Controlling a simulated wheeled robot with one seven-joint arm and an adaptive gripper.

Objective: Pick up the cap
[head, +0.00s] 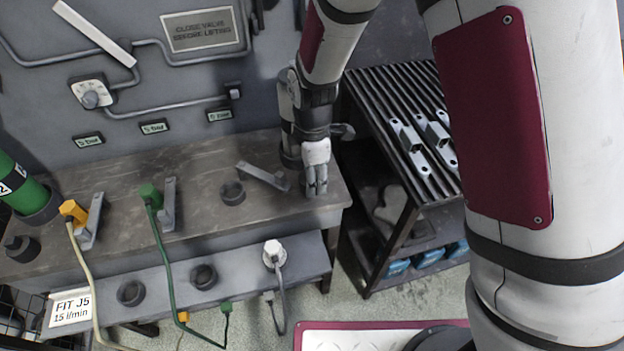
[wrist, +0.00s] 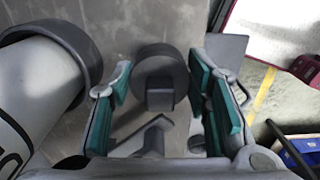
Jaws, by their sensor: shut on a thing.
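The cap is a dark grey round piece with a square knob (wrist: 160,88), seen in the wrist view between the two teal-padded fingers. My gripper (wrist: 162,76) is shut on it, though narrow gaps seem to show beside the cap. In the head view my gripper (head: 316,188) points down at the right end of the grey workbench (head: 190,215). There the fingers hide the cap. I cannot tell whether the cap rests on the bench or is lifted.
A cylinder with a dark collar (wrist: 85,50) stands close left of the fingers in the wrist view. A metal bracket (head: 263,177) and a dark ring (head: 232,192) lie left of my gripper. A slatted rack (head: 380,95) with pale brackets stands right.

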